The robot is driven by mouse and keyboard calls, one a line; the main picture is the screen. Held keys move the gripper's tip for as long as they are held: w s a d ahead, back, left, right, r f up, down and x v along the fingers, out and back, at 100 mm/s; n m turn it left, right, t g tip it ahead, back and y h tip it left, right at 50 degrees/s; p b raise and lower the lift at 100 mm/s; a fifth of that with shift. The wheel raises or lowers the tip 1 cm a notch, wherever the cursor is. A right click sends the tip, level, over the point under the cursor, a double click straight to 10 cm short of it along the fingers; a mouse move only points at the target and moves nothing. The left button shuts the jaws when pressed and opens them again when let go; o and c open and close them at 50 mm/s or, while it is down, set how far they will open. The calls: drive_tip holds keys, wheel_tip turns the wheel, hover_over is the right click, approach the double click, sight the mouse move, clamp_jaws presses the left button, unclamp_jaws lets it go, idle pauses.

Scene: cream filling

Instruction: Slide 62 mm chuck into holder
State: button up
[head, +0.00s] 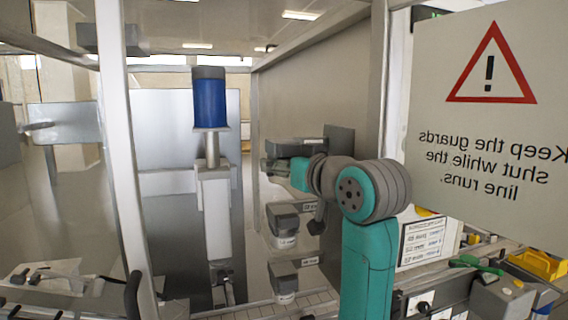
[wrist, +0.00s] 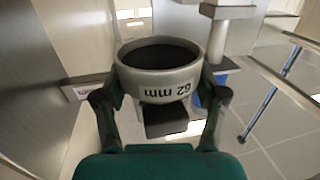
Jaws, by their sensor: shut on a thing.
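The 62 mm chuck (wrist: 160,84) is a grey ring with a dark opening, and its "62 mm" marking reads upside down in the wrist view. My gripper (wrist: 160,98) is shut on it, with one dark finger at each side. A dark block (wrist: 166,122) shows between the fingers just past the chuck; I cannot tell whether they touch. In the head view, my gripper (head: 274,168) is beside the top dark holder (head: 295,148) on the wall, and I cannot make out the chuck there. Two lower holders, the middle (head: 283,209) and the bottom (head: 284,266), have pale round pieces under them.
A blue cylinder (head: 210,103) stands on a pale column left of my gripper. A white frame post (head: 125,140) rises further left. A warning sign (head: 490,100) hangs at the right. A bench with a yellow bin (head: 538,264) is at lower right.

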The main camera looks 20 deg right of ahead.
drive_tip(key=shift+a+v, duration=0.2)
drive_tip(key=shift+v, duration=0.8)
drive_tip(key=shift+a+v, duration=0.2)
drive_tip(key=shift+v, duration=0.75)
drive_tip(key=shift+a+v, duration=0.15)
drive_tip(key=shift+v, duration=0.85)
drive_tip(key=shift+s+f, duration=0.15)
